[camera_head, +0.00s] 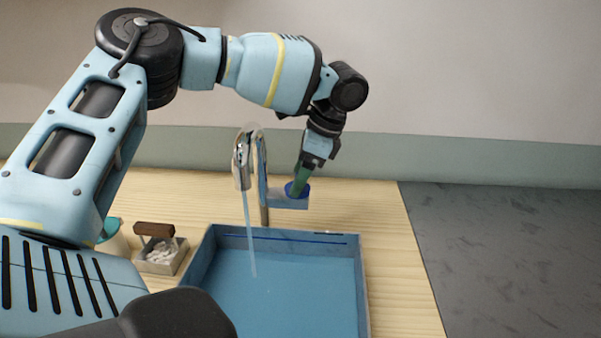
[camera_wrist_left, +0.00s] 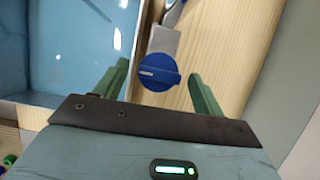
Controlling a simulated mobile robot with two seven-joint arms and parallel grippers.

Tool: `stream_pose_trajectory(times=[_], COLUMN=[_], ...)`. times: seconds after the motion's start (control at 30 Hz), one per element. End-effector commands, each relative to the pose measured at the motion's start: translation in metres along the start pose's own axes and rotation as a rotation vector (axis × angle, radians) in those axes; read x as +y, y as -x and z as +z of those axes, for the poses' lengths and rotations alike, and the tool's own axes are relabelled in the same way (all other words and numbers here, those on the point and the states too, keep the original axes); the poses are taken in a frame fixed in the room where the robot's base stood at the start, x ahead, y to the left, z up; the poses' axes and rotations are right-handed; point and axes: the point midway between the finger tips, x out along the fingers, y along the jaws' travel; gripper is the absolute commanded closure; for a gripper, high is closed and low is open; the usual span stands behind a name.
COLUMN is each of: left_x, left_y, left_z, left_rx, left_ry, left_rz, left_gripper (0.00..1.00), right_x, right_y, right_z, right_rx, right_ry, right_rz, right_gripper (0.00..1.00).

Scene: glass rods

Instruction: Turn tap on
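The silver tap (camera_head: 242,165) stands behind the blue basin (camera_head: 364,290), its spout curving over it. A thin pale-blue stream (camera_head: 248,230) runs from the spout down into the basin. The round blue knob (camera_head: 291,190) sits right of the tap's upright; it also shows in the left wrist view (camera_wrist_left: 158,72), with a white line across it. My left gripper (camera_head: 299,184) reaches down to the knob from above. In the left wrist view its green fingers (camera_wrist_left: 159,75) are apart, one on each side of the knob, with visible gaps. My right gripper is not in view.
A small grey tray (camera_head: 162,262) with white pieces and a brown block (camera_head: 154,230) stands left of the basin. A pale teal-topped container (camera_head: 112,238) is partly hidden by my arm. The wooden counter (camera_head: 385,225) right of the knob is clear.

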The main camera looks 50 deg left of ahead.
Motion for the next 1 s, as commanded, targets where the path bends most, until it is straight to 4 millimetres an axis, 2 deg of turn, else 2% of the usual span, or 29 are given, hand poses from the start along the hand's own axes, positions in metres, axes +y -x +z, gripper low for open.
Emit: stream_pose_trajectory(times=[0.27, 0.7, 1.0], left_x=[0.0, -0.001, 0.0], left_y=[0.005, 0.067, 0.078], left_z=[-0.001, -0.001, 0.0], left_rx=[0.0, 0.0, 0.0], left_ry=[-0.001, 0.001, -0.001], left_rz=[-0.001, -0.002, 0.0], left_gripper=[0.3, 0.3, 0.3], right_x=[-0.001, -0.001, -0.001], right_y=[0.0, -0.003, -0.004], right_z=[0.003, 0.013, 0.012], right_rx=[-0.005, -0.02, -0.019], right_ry=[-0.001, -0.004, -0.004], right_rz=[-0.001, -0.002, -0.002], right_gripper=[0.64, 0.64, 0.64])
